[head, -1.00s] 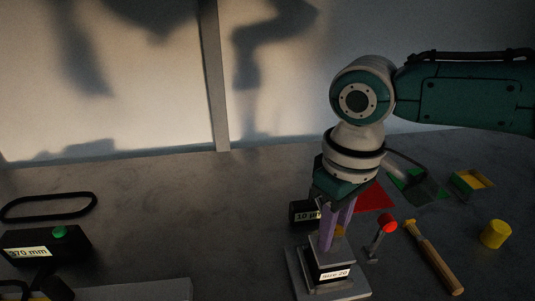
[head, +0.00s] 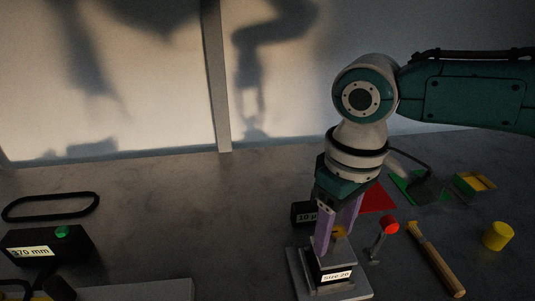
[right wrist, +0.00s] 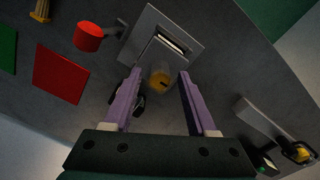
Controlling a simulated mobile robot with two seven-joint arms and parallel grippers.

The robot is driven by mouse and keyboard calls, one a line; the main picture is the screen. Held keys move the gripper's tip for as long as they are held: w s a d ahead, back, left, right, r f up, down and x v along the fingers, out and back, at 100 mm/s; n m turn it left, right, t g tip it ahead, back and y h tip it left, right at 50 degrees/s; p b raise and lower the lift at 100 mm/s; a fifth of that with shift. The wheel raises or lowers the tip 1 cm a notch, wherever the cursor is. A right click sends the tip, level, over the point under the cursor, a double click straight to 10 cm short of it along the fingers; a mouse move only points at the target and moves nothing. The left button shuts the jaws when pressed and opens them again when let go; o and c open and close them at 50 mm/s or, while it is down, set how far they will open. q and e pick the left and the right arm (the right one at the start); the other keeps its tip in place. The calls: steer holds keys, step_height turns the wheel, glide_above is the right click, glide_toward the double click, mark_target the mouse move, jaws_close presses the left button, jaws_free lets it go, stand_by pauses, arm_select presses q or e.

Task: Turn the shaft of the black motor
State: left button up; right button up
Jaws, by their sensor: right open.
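My right gripper (head: 335,243) points down, with its two purple fingers apart. In the right wrist view, the open fingers (right wrist: 160,73) stand on either side of a short yellow cylinder (right wrist: 160,82) with a dark mark on its end. No contact shows. The cylinder also shows in the head view (head: 339,231), partly behind a finger. A block labelled "Size 20" (head: 336,276) stands on a grey plate (head: 302,279) just in front of the fingers. A black box labelled "10" (head: 301,214) is partly hidden behind them. I cannot tell for certain which part is the black motor.
A red-knobbed lever (head: 389,225), a wooden-handled tool (head: 437,262) and a yellow cylinder (head: 497,236) stand or lie to the right. A black box labelled "370 mm" (head: 45,247) and a black loop (head: 50,206) are at the left. The middle of the bench is clear.

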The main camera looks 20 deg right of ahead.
mark_target(335, 230)
step_height(335, 230, up, 10)
steer(key=shift+f+p, duration=0.2)
steer(key=shift+p, duration=0.1)
stand_by(0.3)
